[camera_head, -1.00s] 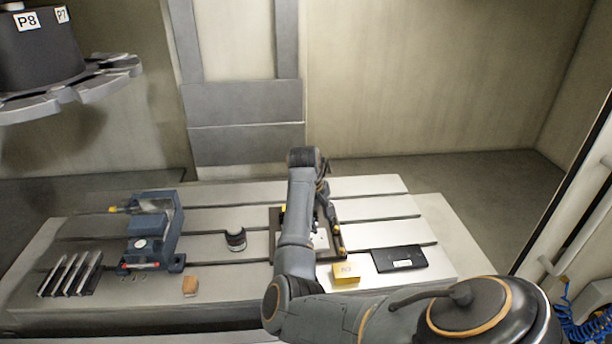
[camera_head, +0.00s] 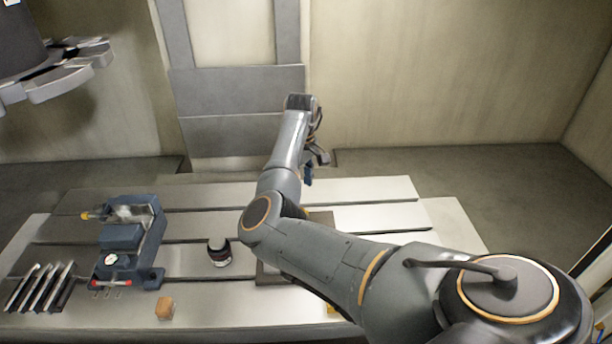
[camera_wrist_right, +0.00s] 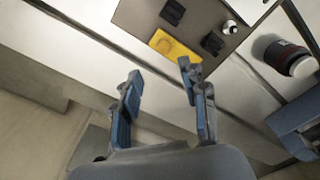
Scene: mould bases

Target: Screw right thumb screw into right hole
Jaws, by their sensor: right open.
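My right gripper (camera_head: 314,170) is raised above the far part of the slotted table in the head view. In the right wrist view its blue-padded fingers (camera_wrist_right: 158,80) are spread apart with nothing between them. A grey-brown mould plate (camera_wrist_right: 138,22) lies beyond the fingertips, with a yellow block (camera_wrist_right: 174,47) and dark fittings on it. A small part with a white top (camera_wrist_right: 230,28) is on the plate; I cannot tell whether it is a thumb screw. In the head view my right arm hides most of the plate (camera_head: 268,274). The right hole cannot be made out.
A blue-grey vise (camera_head: 122,237) stands at the left of the slotted table (camera_head: 380,190). A dark cylinder with a red ring (camera_head: 219,253) stands between vise and plate. Several slim bars (camera_head: 40,287) and a wooden block (camera_head: 165,308) are at the front left. The far right table is clear.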

